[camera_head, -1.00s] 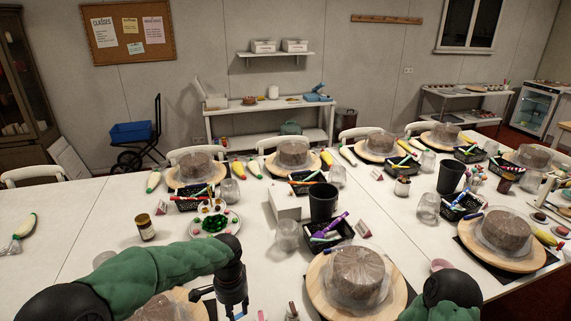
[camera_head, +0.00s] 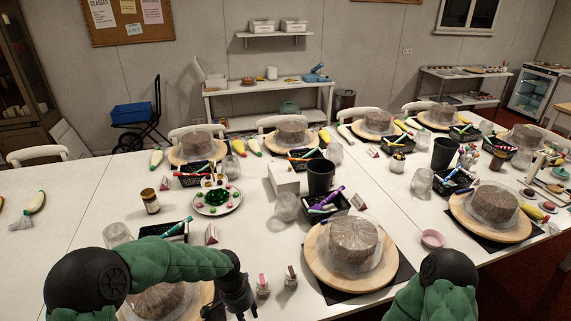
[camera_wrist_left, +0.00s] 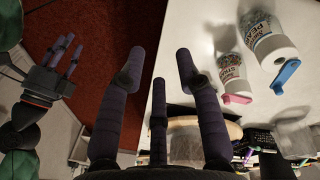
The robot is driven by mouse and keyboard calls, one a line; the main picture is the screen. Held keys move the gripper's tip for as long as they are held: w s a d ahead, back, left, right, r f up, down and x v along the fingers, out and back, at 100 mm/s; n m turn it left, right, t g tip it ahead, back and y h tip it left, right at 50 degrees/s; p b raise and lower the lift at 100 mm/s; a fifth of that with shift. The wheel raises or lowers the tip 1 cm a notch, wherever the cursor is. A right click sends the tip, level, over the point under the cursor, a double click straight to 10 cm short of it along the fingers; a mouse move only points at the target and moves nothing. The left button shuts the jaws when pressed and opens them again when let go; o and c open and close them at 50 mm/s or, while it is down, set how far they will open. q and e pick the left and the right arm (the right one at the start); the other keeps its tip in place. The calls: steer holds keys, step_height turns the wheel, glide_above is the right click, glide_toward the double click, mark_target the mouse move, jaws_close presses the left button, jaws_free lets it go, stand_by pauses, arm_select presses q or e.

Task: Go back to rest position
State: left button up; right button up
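My left arm comes in from the left in the head view, with its gripper (camera_head: 237,297) low at the table's near edge, partly cut off by the picture edge. In the left wrist view this gripper (camera_wrist_left: 160,72) has its dark fingers apart with nothing between them. My right arm (camera_head: 440,290) shows at the bottom right of the head view; its hand is outside that view. The right gripper (camera_wrist_left: 64,58) shows in the left wrist view over the floor side, fingers apart and apparently empty.
A wrapped cake (camera_head: 350,243) sits on a wooden turntable (camera_head: 318,270). Red floor (camera_wrist_left: 100,30) lies beside the white table (camera_head: 95,205).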

arm_select(q)
steer(key=s+d+f+n+h, duration=0.1)
steer(key=s+f+n, duration=0.8)
steer(key=s+f, duration=0.9)
steer(key=shift+d+f+n+t+h, duration=0.15)
steer(key=shift+d+n+t+h, duration=0.2)
steer(key=shift+h, duration=0.25)
